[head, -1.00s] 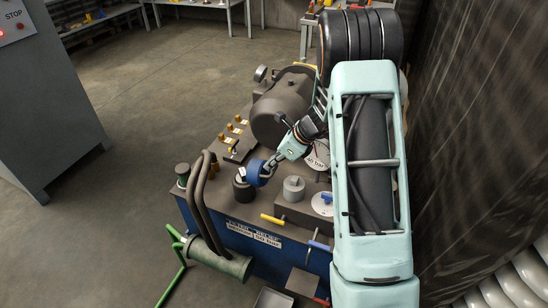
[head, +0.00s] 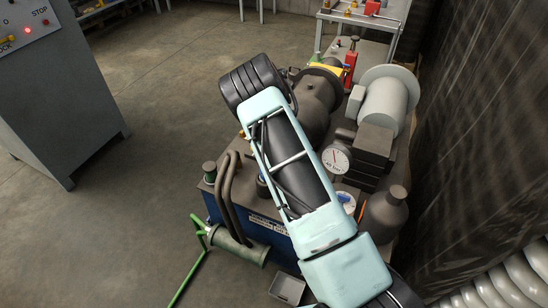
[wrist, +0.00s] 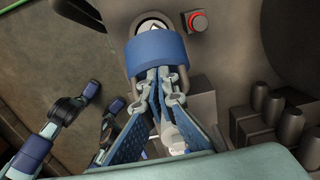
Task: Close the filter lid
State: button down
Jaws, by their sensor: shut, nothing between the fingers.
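A blue, round lid-like part (wrist: 156,56) shows in the upper middle of the wrist view, with a pale triangle mark just beyond it. I take it for the filter lid; whether it is fully seated cannot be told. My gripper (wrist: 162,74) is shut and empty, its fingertips at the near edge of the blue part; whether they touch it is unclear. In the head view only a sliver of blue (head: 262,187) shows beside my arm, which hides the gripper and most of the lid.
In the head view are dark curved pipes (head: 229,195), a green-framed cylinder (head: 238,246), a gauge (head: 336,158) and a dark bottle (head: 386,212).

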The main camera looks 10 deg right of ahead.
jog(key=w+a+f+b, duration=0.2)
jog(key=a+b, duration=0.1)
jog(key=w+a+b, duration=0.1)
jog(key=b, duration=0.1)
jog(key=shift+a+f, duration=0.15)
jog(key=shift+f, duration=0.25)
jog(key=shift+w+a+f+b, duration=0.35)
jog(key=shift+a+f+b, duration=0.2)
jog(key=shift+b, duration=0.35)
jog(key=shift+w+a+f+b, duration=0.3)
jog(key=shift+a+f+b, duration=0.2)
jog(key=shift+b, duration=0.4)
